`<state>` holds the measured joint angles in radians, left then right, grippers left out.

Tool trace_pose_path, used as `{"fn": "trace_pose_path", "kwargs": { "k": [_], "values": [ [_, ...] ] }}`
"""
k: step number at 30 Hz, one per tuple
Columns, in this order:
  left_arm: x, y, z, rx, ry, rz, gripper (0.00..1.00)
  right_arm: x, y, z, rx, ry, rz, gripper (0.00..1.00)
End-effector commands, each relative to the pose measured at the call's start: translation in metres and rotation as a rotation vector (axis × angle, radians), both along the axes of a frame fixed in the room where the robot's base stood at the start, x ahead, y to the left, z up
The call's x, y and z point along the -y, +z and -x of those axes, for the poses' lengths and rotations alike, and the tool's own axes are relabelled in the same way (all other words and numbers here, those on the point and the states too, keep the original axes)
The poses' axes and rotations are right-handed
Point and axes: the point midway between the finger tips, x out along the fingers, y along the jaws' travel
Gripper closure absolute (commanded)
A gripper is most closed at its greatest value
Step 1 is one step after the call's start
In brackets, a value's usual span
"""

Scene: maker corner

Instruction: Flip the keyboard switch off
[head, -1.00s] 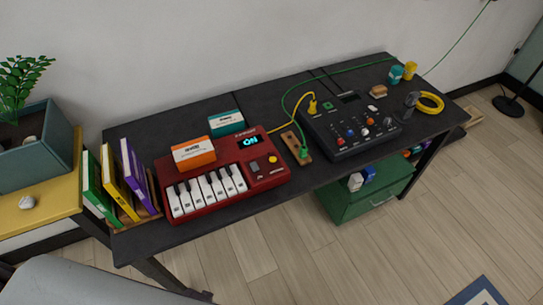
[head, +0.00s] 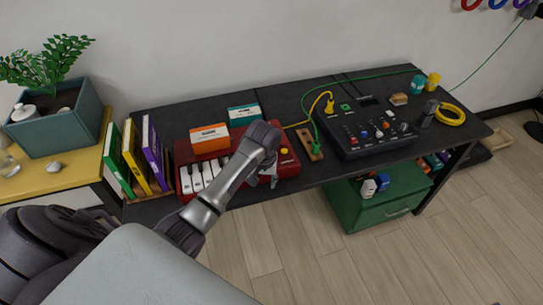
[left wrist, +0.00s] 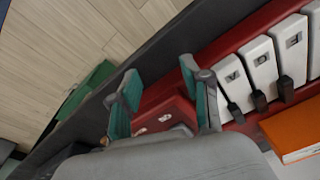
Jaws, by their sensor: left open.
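The red keyboard (head: 289,168) with white keys (head: 204,175) sits near the front of the black table. My left arm reaches over its right half, and the left gripper (head: 269,178) is over the keyboard's right front. The arm hides the ON display seen earlier, and I cannot make out the switch. In the left wrist view the two teal-padded fingers (left wrist: 163,100) are open and apart. A red raised part of the keyboard (left wrist: 164,110) lies between them, with white keys (left wrist: 262,68) to the right. I cannot tell whether the fingers touch it. My right gripper is not in view.
An orange box (head: 210,138) stands at the keyboard's back, with a teal box (head: 243,114) behind. A wooden strip with a green plug (head: 314,147) and a black mixer (head: 362,150) with cables lie to the right. Upright books (head: 133,160) stand left.

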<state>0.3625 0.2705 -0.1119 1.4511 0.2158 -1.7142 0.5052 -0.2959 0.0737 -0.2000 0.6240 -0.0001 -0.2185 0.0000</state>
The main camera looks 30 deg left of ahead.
Motion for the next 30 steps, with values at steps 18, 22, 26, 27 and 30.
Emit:
{"fn": "trace_pose_path", "kwargs": {
  "k": [18,22,26,27,30],
  "values": [
    [-0.059,0.147,-0.083,-0.066,0.424,0.093,0.52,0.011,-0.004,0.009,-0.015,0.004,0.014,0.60],
    [-0.059,0.129,-0.082,-0.068,0.423,0.092,0.52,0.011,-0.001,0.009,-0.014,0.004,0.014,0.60],
    [-0.059,0.102,-0.082,-0.069,0.422,0.091,0.52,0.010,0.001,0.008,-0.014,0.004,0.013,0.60],
    [-0.059,0.093,-0.081,-0.069,0.422,0.091,0.52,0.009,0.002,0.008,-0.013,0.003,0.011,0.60],
    [-0.059,0.071,-0.082,-0.068,0.422,0.091,0.52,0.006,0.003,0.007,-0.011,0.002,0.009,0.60]
  ]
}}
